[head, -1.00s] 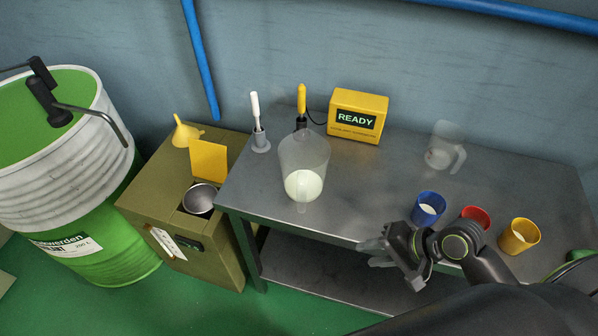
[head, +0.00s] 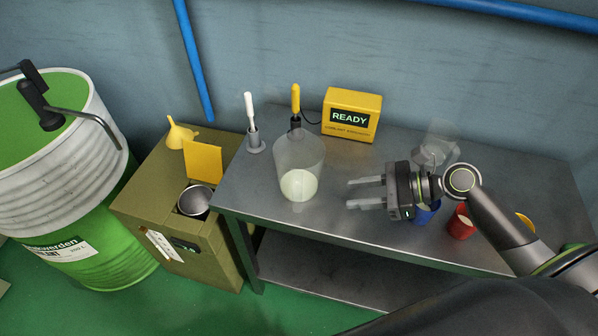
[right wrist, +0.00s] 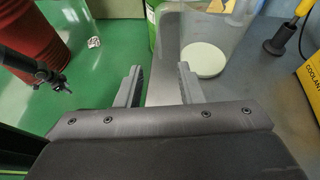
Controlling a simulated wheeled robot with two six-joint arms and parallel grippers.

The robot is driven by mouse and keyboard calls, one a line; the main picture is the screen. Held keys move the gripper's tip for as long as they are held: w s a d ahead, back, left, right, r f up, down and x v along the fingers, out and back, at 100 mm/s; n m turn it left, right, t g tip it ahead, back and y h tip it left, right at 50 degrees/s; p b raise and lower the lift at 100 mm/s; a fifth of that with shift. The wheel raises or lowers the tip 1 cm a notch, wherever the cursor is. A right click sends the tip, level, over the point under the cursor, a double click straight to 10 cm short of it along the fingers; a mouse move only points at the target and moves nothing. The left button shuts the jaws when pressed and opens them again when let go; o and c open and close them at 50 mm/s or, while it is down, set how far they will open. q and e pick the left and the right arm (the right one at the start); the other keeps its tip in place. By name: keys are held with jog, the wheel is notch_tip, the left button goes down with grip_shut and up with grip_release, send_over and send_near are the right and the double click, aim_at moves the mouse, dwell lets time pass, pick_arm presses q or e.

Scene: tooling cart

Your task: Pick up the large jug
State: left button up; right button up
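The large jug (head: 299,160) is clear and stands upright on the metal cart top, left of the middle, with pale liquid in its bottom. It also shows in the right wrist view (right wrist: 208,40), beyond the fingers and to the right of centre. My right gripper (head: 365,193) is open and empty, its fingers pointing left toward the jug with a gap between them and it. In the right wrist view my right gripper (right wrist: 158,85) shows both fingers apart. My left gripper does not show in the head view.
A smaller clear jug (head: 437,150) stands behind my right wrist. A blue cup (head: 427,215), a red cup (head: 461,222) and a yellow cup (head: 525,220) line the front edge. A yellow READY box (head: 351,115) and two upright probes stand behind the large jug.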

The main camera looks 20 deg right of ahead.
aim_at(297, 211)
jog(key=p+x, duration=0.1)
jog(key=x, duration=1.3)
jog(key=shift+a+f, duration=0.2)
jog(key=shift+f, duration=0.1)
jog(key=shift+c, duration=0.2)
grip_shut()
